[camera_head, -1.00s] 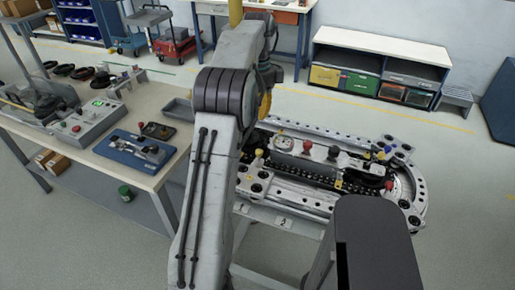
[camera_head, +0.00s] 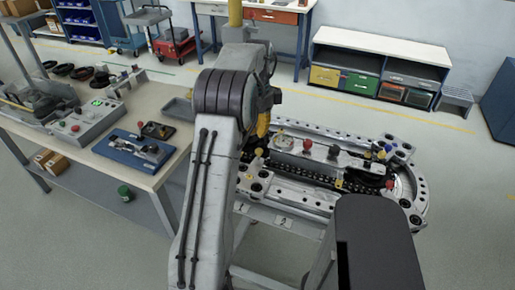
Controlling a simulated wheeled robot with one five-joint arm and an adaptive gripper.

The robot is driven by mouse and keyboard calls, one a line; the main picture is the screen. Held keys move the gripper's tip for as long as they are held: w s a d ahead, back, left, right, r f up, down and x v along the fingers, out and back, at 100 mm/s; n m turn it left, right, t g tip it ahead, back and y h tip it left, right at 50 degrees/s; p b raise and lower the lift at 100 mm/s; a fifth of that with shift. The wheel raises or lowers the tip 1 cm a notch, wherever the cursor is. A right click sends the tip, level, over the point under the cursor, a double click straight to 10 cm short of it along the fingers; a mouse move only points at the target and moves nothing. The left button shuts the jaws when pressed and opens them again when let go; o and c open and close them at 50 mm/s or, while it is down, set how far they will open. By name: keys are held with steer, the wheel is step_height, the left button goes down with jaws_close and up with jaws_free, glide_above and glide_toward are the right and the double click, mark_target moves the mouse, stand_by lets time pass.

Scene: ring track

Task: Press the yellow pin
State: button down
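The ring track (camera_head: 295,190) stands right of my arm, with several small knobs on it. A yellow knob (camera_head: 259,152) stands upright at its left end, close beside my arm. Another yellow knob (camera_head: 381,155) stands near the right end. I cannot tell for sure which of them is the yellow pin. My arm's far end, with a yellow part, comes down over the track's left end, just above the left yellow knob. The fingers of my gripper are hidden behind my arm, so I cannot see whether they are open or touch anything.
A workbench (camera_head: 110,181) with a control box (camera_head: 88,122) and a blue tray (camera_head: 131,149) is at left. A low cabinet (camera_head: 378,68) stands at the back; the floor between is clear.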

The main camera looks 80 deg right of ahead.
mark_target(257, 151)
steer(key=shift+f+p, duration=0.35)
steer(key=shift+f, duration=3.25)
step_height(257, 151, down, 2)
steer(key=shift+f+b, duration=0.1)
steer(key=shift+b, duration=0.7)
steer(key=shift+r+p, duration=0.55)
steer(key=shift+r, duration=0.2)
step_height(257, 151, up, 13)
steer(key=p, duration=0.1)
steer(key=shift+f, duration=0.1)
